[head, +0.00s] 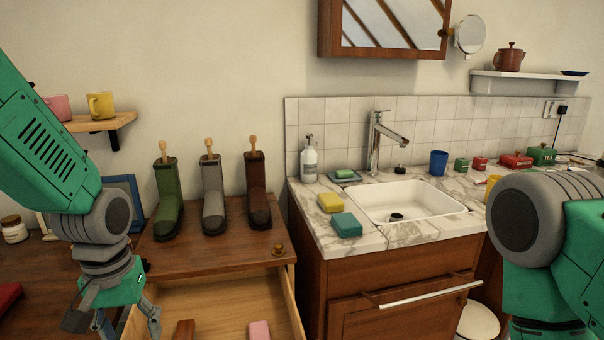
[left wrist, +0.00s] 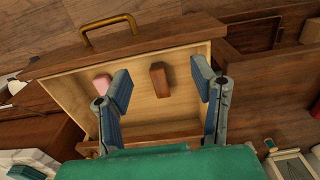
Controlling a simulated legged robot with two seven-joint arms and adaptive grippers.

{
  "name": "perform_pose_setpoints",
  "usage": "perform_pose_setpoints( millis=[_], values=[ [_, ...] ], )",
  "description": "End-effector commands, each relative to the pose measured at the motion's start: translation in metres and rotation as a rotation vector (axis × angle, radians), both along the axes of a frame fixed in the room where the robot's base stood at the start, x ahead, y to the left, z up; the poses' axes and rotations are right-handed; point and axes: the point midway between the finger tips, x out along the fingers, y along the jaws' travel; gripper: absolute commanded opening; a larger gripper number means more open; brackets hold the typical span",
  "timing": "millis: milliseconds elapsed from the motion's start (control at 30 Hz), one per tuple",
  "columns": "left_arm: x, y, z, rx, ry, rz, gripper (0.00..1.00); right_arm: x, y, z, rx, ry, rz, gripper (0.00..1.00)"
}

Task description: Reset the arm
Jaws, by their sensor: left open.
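My left gripper (head: 128,318) hangs low at the left of the head view, above the left side of an open wooden drawer (head: 225,292). In the left wrist view its two fingers (left wrist: 162,84) are spread apart with nothing between the tips. The drawer, which also shows there (left wrist: 150,128), lies beyond the fingers. It holds a brown block (head: 184,331) and a pink block (head: 259,331). The brown block (left wrist: 159,79) appears between the fingers, the pink block (left wrist: 102,84) beside the left one. Part of my right arm shows at the right; its gripper is out of frame.
Green (head: 167,197), grey (head: 212,195) and dark brown boots (head: 258,190) stand on the cabinet top behind the drawer. A sink (head: 408,201) is set in a marble counter to the right, with a yellow sponge (head: 331,202) and teal sponge (head: 346,225) at its left.

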Motion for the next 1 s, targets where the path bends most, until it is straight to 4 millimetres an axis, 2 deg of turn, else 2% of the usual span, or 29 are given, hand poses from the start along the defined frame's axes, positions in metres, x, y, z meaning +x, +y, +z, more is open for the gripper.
perform_pose_setpoints(
  millis=[367,567,667,767,800,900,1000],
  values=[
    [-0.023,0.002,-0.079,0.002,-0.002,-0.046,0.52,0.000,0.000,-0.009,0.000,-0.001,0.000,0.00],
    [-0.053,0.004,-0.142,0.006,-0.008,-0.090,0.52,0.000,0.000,-0.016,0.000,0.000,0.000,0.00],
    [-0.080,0.006,-0.183,0.008,-0.007,-0.122,0.52,0.000,0.000,-0.022,0.000,0.000,0.000,0.00],
    [-0.121,0.008,-0.229,0.009,-0.009,-0.166,0.52,0.000,0.000,-0.029,0.000,0.000,0.000,0.00],
    [-0.140,0.009,-0.247,0.009,-0.011,-0.185,0.52,0.000,0.000,-0.032,0.000,0.000,0.000,0.00],
    [-0.182,0.010,-0.278,0.010,-0.024,-0.232,0.52,0.000,0.000,-0.039,0.000,0.000,0.000,0.00],
    [-0.211,0.011,-0.293,0.011,-0.035,-0.264,0.52,0.000,0.000,-0.042,0.000,0.000,0.000,0.00]
  ],
)
